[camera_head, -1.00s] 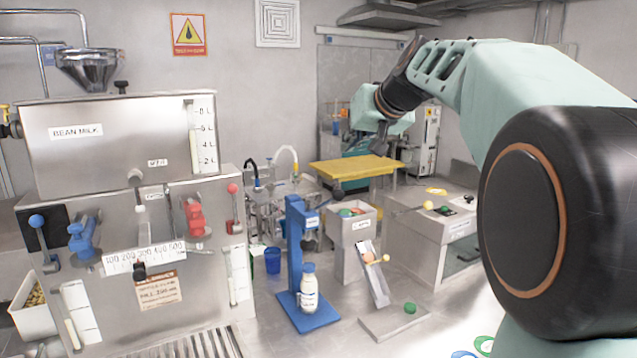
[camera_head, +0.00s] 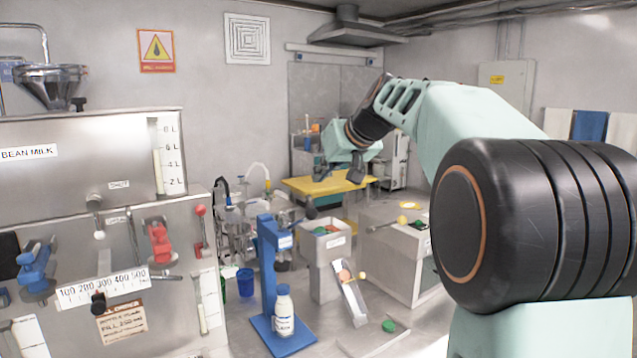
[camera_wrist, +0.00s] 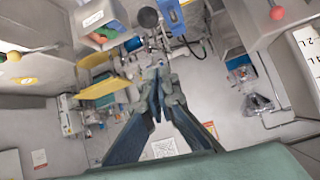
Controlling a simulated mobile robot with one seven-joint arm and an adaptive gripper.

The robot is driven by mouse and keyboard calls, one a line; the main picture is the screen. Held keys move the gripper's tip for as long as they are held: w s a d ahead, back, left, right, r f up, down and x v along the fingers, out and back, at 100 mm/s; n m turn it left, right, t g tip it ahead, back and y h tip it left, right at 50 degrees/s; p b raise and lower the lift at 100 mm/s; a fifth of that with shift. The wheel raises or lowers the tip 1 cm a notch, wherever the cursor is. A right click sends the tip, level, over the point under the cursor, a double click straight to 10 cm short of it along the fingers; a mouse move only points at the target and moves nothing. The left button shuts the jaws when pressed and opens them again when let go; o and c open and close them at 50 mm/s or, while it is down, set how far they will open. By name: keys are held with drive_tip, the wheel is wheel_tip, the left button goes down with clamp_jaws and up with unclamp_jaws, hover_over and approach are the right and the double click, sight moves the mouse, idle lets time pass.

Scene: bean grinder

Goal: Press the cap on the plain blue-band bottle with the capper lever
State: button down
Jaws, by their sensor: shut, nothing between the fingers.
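The blue capper (camera_head: 267,272) stands on the floor or bench left of centre. A white bottle (camera_head: 284,312) with a blue-marked label stands upright on its blue base. The capper lever's dark ball knob (camera_head: 310,208) sticks out to the right of the post. In the wrist view the knob (camera_wrist: 148,17) and the blue capper head (camera_wrist: 172,14) show at the top edge. My gripper (camera_head: 354,174) is shut and empty, above and right of the knob and apart from it. It also shows in the wrist view (camera_wrist: 154,73).
The steel bean milk machine (camera_head: 90,150) fills the left side. Right of the capper are a bin of coloured caps (camera_head: 328,250), a sloped chute (camera_head: 350,298) and a low tray with a green cap (camera_head: 388,326). A yellow table (camera_head: 300,187) stands behind.

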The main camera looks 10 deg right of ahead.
drive_tip(key=p, duration=0.1)
hover_over(299, 221)
drive_tip(key=d, duration=0.2)
wheel_tip(299, 221, down, 5)
drive_tip(key=s, duration=0.1)
drive_tip(key=s+f, duration=0.1)
drive_tip(key=s, duration=0.1)
drive_tip(key=shift+s+d+f, duration=0.15)
drive_tip(key=shift+d+f, duration=0.1)
drive_tip(key=shift+f, duration=0.05)
drive_tip(key=shift+s+d+f, duration=0.1)
drive_tip(key=shift+s+f, duration=0.25)
drive_tip(key=shift+f+b, duration=0.2)
drive_tip(key=shift+b, duration=0.25)
